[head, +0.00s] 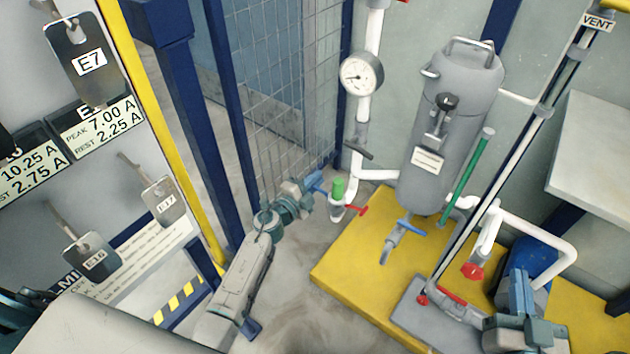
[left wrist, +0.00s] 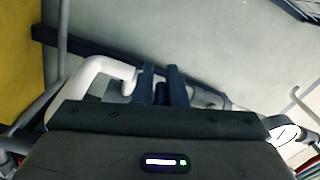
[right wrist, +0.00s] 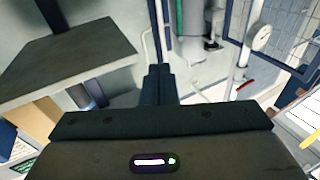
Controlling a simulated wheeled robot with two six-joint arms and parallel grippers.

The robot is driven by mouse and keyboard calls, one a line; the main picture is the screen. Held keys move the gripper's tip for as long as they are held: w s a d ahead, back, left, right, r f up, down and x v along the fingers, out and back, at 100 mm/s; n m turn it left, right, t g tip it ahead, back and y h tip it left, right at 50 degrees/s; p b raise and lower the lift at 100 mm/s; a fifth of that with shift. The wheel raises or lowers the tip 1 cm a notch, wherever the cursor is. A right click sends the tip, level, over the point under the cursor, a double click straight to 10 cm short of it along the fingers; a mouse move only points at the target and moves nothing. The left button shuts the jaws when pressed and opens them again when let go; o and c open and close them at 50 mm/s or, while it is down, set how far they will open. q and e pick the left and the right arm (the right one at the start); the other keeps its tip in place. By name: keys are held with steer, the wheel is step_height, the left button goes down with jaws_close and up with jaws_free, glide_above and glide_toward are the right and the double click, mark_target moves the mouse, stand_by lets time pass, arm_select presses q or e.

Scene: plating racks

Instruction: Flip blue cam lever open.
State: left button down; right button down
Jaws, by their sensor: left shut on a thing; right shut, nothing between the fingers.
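A blue cam lever (head: 320,189) sticks out on the left side of a small white fitting (head: 337,209) with a green top (head: 338,187). My left gripper (head: 312,184) reaches in from the lower left and is shut on this lever, partly covering it. In the left wrist view the fingers (left wrist: 161,85) stand slightly apart, with something dark blue between them. A red lever (head: 357,209) sits on the fitting's other side. My right gripper (head: 519,284) is shut and empty at the lower right; its fingers (right wrist: 160,83) are together in the right wrist view.
A grey tank (head: 455,140) stands on a yellow platform (head: 345,265); another blue handle (head: 411,228) is below it. A gauge (head: 361,75), white pipes and a mesh fence (head: 270,80) surround the fitting. A labelled panel (head: 130,200) stands left; a grey shelf (right wrist: 65,60) is near my right arm.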

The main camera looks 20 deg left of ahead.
arm_select(q)
steer(key=shift+d+r+m+p, duration=0.1)
steer(key=shift+r+m+p, duration=0.45)
steer(key=shift+m+p, duration=0.15)
steer(key=shift+d+r+m+p, duration=0.1)
steer(key=shift+r+m+p, duration=0.15)
steer(key=shift+m, duration=0.3)
steer(key=shift+d+r+m+p, duration=0.15)
steer(key=shift+m+p, duration=0.15)
steer(key=shift+m, duration=0.25)
arm_select(e)
steer(key=s+f+g, duration=0.3)
steer(key=f+g, duration=0.1)
steer(key=f, duration=0.2)
steer(key=s+a+f+g, duration=0.1)
steer(key=s+f+g, duration=0.3)
steer(key=f, duration=0.2)
steer(key=shift+s+a+f+g, duration=0.25)
steer(key=shift+f+g, duration=0.05)
steer(key=shift+f, duration=0.05)
arm_select(q)
steer(key=c, duration=1.5)
jaws_free()
steer(key=shift+s, duration=0.1)
